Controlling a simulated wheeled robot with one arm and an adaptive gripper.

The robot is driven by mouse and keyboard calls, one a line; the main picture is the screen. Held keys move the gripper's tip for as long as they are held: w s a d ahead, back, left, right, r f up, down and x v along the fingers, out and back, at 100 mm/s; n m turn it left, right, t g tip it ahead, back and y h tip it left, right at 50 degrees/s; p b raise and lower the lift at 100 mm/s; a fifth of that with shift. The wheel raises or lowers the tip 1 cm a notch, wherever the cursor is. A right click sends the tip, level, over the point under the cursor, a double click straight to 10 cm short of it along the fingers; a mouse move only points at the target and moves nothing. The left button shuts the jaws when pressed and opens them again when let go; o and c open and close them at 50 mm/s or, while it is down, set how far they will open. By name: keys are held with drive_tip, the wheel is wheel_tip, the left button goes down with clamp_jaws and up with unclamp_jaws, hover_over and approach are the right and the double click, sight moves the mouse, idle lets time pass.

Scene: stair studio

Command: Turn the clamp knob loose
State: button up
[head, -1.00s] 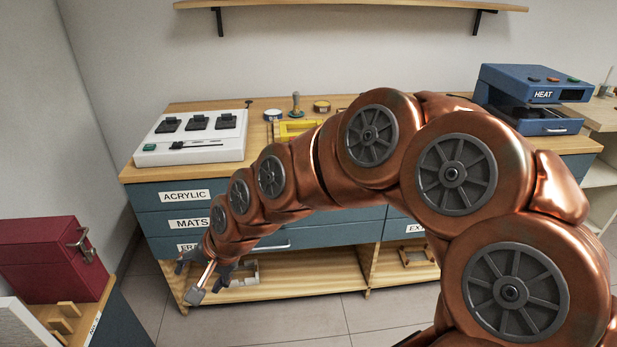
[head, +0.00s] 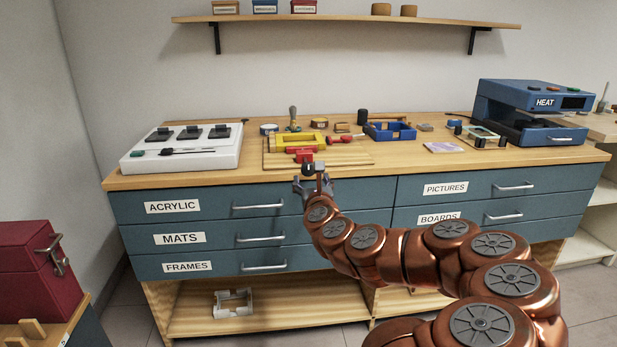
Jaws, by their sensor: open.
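A yellow clamp frame (head: 284,143) lies on a wooden board on the bench top. A red knob-like part (head: 340,139) with a rod sits at its right side. A red block (head: 300,156) is at its front edge. I cannot tell from here which red part is the clamp knob. My gripper (head: 314,169) is open and empty at the bench's front edge, just in front of the red block. Whether it touches anything is too small to tell.
A white switch panel (head: 182,145) stands at the left of the bench. A blue frame (head: 390,131) and a blue heat press (head: 532,110) stand to the right. Labelled drawers (head: 206,237) are below the top. A shelf (head: 345,20) hangs above. A red box (head: 38,270) is at the lower left.

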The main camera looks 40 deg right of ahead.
sight(309, 171)
drive_tip(key=shift+w+d+r+p, duration=0.2)
drive_tip(key=shift+w+d+p, duration=0.2)
drive_tip(key=shift+p, duration=0.2)
drive_tip(key=p+x, duration=0.1)
drive_tip(key=x, duration=0.2)
drive_tip(key=shift+w+f, duration=0.2)
drive_tip(key=shift+x, duration=1.65)
drive_tip(key=shift+c, duration=0.3)
drive_tip(key=c, duration=1.1)
